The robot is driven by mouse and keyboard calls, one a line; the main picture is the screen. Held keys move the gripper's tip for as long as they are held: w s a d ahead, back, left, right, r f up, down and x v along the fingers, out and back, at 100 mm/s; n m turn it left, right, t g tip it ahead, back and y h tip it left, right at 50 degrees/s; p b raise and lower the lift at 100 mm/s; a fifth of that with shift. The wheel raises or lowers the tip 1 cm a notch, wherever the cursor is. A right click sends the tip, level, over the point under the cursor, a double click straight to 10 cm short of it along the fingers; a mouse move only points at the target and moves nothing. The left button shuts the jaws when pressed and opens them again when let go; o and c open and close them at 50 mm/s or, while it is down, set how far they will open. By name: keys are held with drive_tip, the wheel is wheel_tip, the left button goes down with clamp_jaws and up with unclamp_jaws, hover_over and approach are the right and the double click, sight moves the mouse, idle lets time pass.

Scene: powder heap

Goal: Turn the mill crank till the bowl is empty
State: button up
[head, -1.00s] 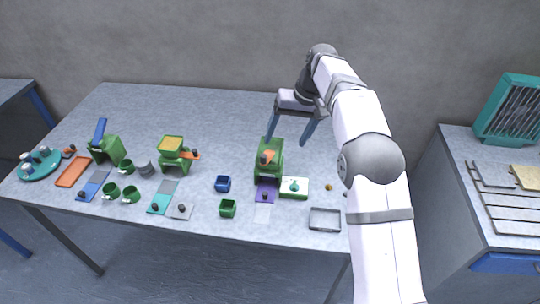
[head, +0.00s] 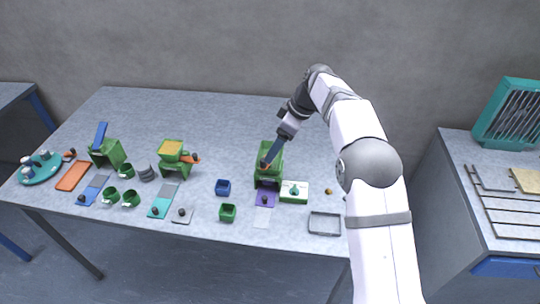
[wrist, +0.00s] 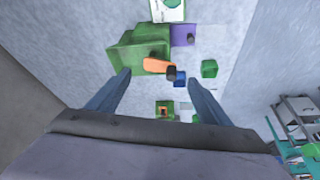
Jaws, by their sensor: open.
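A green mill (head: 275,148) stands right of the table's middle. Its orange crank (wrist: 156,64) with a dark knob (wrist: 171,74) shows in the wrist view, between and just beyond my fingertips. A second green mill (head: 174,167) stands to the left, with a yellow-filled square bowl (head: 171,147) on top and an orange crank (head: 191,159).
A purple slide (head: 265,198) and a white-green box (head: 294,191) sit in front of the right mill. Blue (head: 223,187) and green (head: 228,212) cups and a grey tray (head: 325,223) stand nearby. The back of the table is clear.

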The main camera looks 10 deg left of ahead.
sight(267, 166)
drive_tip(key=shift+p+x, duration=1.3)
drive_tip(key=shift+x, duration=2.05)
drive_tip(key=c, duration=1)
drive_tip(key=shift+c, duration=0.2)
drive_tip(key=shift+s+a+m+b, duration=0.1)
drive_tip(key=shift+m+b, duration=0.2)
drive_tip(key=shift+b, duration=0.1)
drive_tip(key=shift+a+m+t+b, duration=0.1)
drive_tip(key=shift+m+t+b, duration=0.2)
drive_tip(key=shift+m+b, duration=0.2)
drive_tip(key=shift+a+m+t+h+b, duration=0.2)
drive_tip(key=shift+m+b, duration=0.1)
drive_tip(key=shift+m, duration=0.25)
drive_tip(key=shift+a+m+t+h+b, duration=0.1)
drive_tip(key=shift+m+t+b, duration=0.15)
drive_tip(key=shift+m, duration=0.3)
drive_tip(key=shift+w+a+r+m+t+h, duration=0.15)
drive_tip(key=shift+m+t+h, duration=0.1)
drive_tip(key=shift+m, duration=0.6)
drive_tip(key=shift+a+f+m+t+h, duration=0.1)
drive_tip(key=shift+a+m+t+h, duration=0.1)
drive_tip(key=shift+m, duration=0.7)
drive_tip(key=shift+w+a+r+m+t+h, duration=0.1)
drive_tip(key=shift+m+t+h, duration=0.15)
drive_tip(key=shift+m, duration=0.6)
